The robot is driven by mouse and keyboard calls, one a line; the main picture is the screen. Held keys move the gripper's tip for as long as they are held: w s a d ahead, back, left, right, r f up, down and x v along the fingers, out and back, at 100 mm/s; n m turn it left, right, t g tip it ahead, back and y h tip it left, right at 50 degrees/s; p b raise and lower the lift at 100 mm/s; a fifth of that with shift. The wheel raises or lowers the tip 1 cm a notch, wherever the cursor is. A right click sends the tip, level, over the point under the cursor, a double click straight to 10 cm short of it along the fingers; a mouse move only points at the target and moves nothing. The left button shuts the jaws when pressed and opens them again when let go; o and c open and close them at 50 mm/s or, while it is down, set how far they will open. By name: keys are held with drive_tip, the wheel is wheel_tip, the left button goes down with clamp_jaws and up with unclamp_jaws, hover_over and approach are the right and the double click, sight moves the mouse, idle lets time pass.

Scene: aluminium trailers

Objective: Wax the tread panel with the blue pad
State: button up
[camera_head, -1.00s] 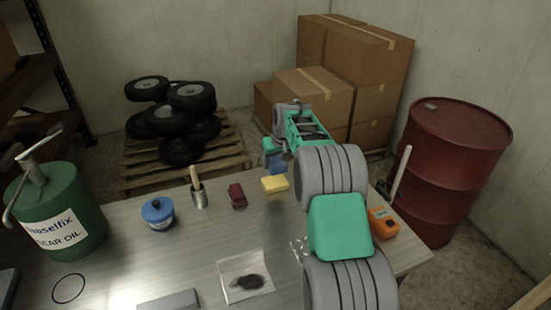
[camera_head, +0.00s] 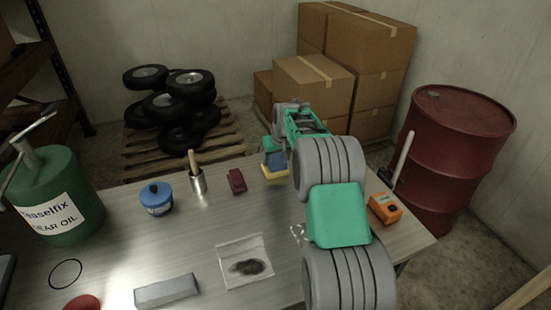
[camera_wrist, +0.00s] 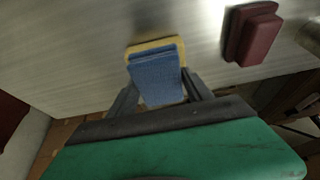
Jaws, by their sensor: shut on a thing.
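My gripper (camera_wrist: 160,92) is shut on the blue pad (camera_wrist: 157,78), a flat blue block between its fingers. A yellow layer or block (camera_wrist: 152,46) lies directly against the pad on the side away from my gripper. I cannot tell whether the two are joined. In the head view the blue pad (camera_head: 274,158) shows above the yellow block (camera_head: 275,173), at or just over the far part of the table, and my gripper is mostly hidden by my arm. I cannot make out a tread panel in either view.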

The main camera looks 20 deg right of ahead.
sight(276, 158)
drive_tip(key=shift+f+b, duration=0.5)
drive_tip(key=shift+f, duration=0.15)
idle(1.6)
drive_tip(key=shift+r, duration=0.1)
drive_tip(key=shift+r+p, duration=1.8)
drive_tip(key=shift+r, duration=1.7)
